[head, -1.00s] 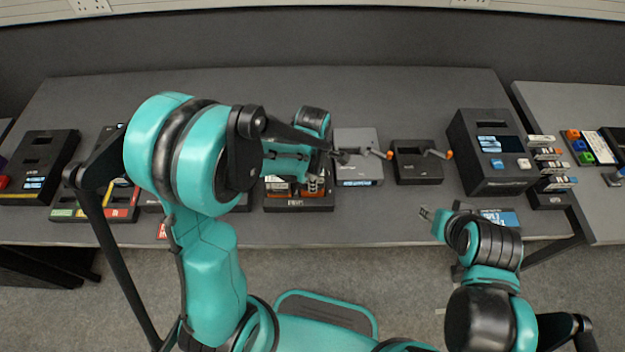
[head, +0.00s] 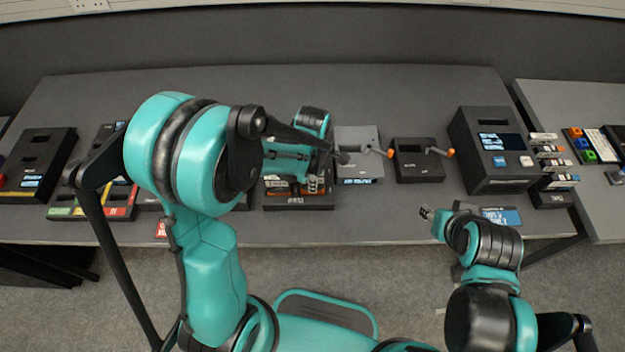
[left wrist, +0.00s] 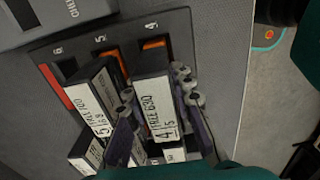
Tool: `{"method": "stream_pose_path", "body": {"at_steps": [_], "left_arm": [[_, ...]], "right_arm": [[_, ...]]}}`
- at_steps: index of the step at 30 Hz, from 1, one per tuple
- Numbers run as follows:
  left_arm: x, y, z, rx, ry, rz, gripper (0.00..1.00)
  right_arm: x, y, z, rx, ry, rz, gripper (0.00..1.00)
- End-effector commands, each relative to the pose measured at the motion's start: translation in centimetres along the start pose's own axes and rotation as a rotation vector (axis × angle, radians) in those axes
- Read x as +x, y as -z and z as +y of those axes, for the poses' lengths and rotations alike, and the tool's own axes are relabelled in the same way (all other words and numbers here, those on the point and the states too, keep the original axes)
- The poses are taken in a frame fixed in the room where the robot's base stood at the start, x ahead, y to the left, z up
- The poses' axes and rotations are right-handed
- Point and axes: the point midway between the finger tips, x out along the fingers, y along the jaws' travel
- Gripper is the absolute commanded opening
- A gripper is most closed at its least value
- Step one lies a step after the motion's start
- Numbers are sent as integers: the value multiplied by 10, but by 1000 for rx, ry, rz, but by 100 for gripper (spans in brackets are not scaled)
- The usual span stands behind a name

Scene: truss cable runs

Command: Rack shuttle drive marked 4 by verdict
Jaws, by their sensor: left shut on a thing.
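The shuttle drive marked 4 (left wrist: 152,100) is a black block with a white label reading 4 and "FREE 630" in the left wrist view. My left gripper (left wrist: 160,115) has its fingers on both sides of it and is shut on it. The drive is at the slot numbered 4 of a dark rack (left wrist: 125,35); I cannot tell how deep it sits. A drive marked 5 (left wrist: 100,100) stands beside it. In the head view my left gripper (head: 315,178) is over the rack (head: 298,202), partly hiding it. My right gripper (head: 428,213) is near the table's front edge, its opening unclear.
A grey unit (head: 358,143) and a black unit (head: 417,165), each with an orange-tipped lever, stand right of the rack. Further right is a black box with a screen (head: 492,143). A tray with coloured strips (head: 92,212) lies left. The table's back is clear.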

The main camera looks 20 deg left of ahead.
Motion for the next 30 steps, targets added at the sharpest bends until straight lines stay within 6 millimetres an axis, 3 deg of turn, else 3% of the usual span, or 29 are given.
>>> {"method": "stream_pose_path", "body": {"at_steps": [25, 26, 27, 28, 30], "left_arm": [[11, 0, 0, 0, 0, 0, 0], [11, 0, 0, 0, 0, 0, 28], [11, 0, 0, 0, 0, 0, 39], [11, 0, 0, 0, 0, 0, 47], [11, 0, 0, 0, 0, 0, 47]], "right_arm": [[9, -6, 0, 0, 0, 0, 40], [9, -6, 0, 0, 0, 0, 40], [9, -6, 0, 0, 0, 0, 40], [9, -6, 0, 0, 0, 0, 40], [9, -7, 0, 0, 0, 0, 40]]}}
